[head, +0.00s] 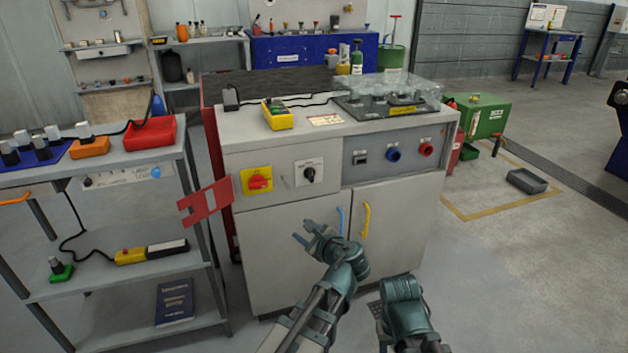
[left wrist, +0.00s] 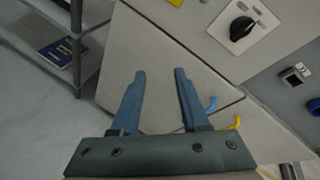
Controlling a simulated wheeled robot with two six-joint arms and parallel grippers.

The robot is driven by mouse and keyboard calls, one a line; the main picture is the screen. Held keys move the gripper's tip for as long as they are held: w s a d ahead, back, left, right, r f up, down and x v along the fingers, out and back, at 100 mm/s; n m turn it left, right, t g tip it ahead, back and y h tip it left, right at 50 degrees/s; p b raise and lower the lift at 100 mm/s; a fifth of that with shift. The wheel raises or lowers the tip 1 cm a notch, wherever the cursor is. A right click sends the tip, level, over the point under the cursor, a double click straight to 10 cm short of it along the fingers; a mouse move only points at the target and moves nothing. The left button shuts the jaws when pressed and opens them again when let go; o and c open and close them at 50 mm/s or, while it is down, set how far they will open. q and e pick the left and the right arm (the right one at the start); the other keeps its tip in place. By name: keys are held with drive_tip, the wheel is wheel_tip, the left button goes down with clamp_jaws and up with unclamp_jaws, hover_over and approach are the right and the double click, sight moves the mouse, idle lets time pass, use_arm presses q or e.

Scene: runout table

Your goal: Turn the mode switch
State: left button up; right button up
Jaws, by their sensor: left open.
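The mode switch (head: 309,174) is a black rotary knob on a pale plate on the front of the grey cabinet (head: 262,221). It also shows at the top of the left wrist view (left wrist: 241,27), tilted in the picture. My left gripper (head: 302,232) is open and empty, below the switch in front of the cabinet doors. Its two fingers (left wrist: 156,90) show apart in the left wrist view, with a bare door behind them. My right arm shows at the lower middle of the head view, but its fingers are not clearly visible.
A red rotary handle on a yellow plate (head: 257,180) sits left of the switch. A red tag-like plate (head: 206,201) juts out at the cabinet's left edge. Blue (head: 340,221) and yellow (head: 365,220) door handles are near my left gripper. A shelf cart (head: 120,286) stands left.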

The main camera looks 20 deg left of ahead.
sight(312, 174)
use_arm(q)
drive_tip(key=w+d+r+m+t, duration=0.4)
drive_tip(key=d+r+m+t, duration=0.15)
drive_tip(key=r+m, duration=0.3)
drive_tip(key=shift+m, duration=0.35)
drive_tip(key=x, duration=0.8)
drive_tip(key=f+x, duration=0.1)
drive_tip(key=x, duration=0.4)
drive_tip(key=shift+w, duration=0.1)
drive_tip(key=shift+c, duration=0.2)
clamp_jaws()
